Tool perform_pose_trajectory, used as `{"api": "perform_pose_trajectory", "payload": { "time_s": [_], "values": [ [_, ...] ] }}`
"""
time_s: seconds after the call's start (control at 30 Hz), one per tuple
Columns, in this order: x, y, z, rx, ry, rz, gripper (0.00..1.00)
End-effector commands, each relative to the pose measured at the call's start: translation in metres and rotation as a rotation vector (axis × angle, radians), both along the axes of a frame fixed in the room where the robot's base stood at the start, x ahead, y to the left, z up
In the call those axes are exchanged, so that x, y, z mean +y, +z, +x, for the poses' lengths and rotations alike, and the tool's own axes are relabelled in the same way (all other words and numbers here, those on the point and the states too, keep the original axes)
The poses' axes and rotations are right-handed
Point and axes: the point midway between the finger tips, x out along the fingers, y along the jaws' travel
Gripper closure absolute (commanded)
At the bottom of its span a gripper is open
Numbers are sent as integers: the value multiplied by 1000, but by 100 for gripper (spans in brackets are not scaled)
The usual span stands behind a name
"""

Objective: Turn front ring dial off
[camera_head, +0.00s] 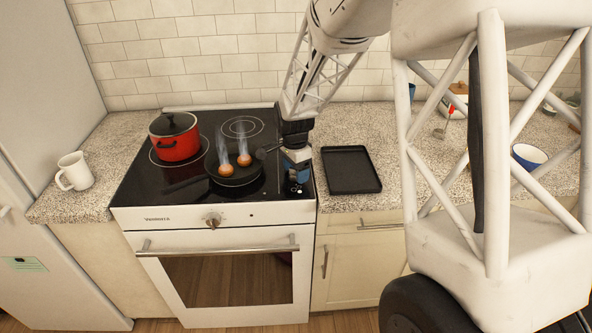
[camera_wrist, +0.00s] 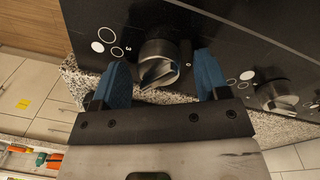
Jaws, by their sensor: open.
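A silver ring dial (camera_wrist: 158,66) sits on the black cooktop panel in the wrist view, with white circle marks to its left and a pointed grip on its face. My gripper (camera_wrist: 163,72) is open, its blue fingers on either side of this dial with gaps visible; I cannot tell whether they touch it. A second dial (camera_wrist: 278,95) lies to the right, outside the fingers. In the head view my gripper (camera_head: 297,182) is low over the right edge of the cooktop (camera_head: 150,190) and hides the dials there.
A dark pan (camera_head: 235,180) with two eggs (camera_head: 226,170) gives off smoke just left of my gripper. A red pot (camera_head: 178,145) stands at the back left. A black tray (camera_head: 350,170) lies on the counter to the right. A knob (camera_head: 212,221) is on the oven front.

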Motion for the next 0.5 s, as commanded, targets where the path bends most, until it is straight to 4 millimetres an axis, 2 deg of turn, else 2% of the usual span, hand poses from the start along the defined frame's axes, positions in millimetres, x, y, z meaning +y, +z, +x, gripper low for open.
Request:
{"api": "perform_pose_trajectory", "payload": {
  "time_s": [0.13,0.17,0.43,0.47,0.5],
  "values": [
    [0,0,0,0,0,0,32],
    [0,0,0,0,0,0,35],
    [0,0,0,0,0,0,76],
    [0,0,0,0,0,0,80],
    [0,0,0,0,0,0,80]
  ]
}}
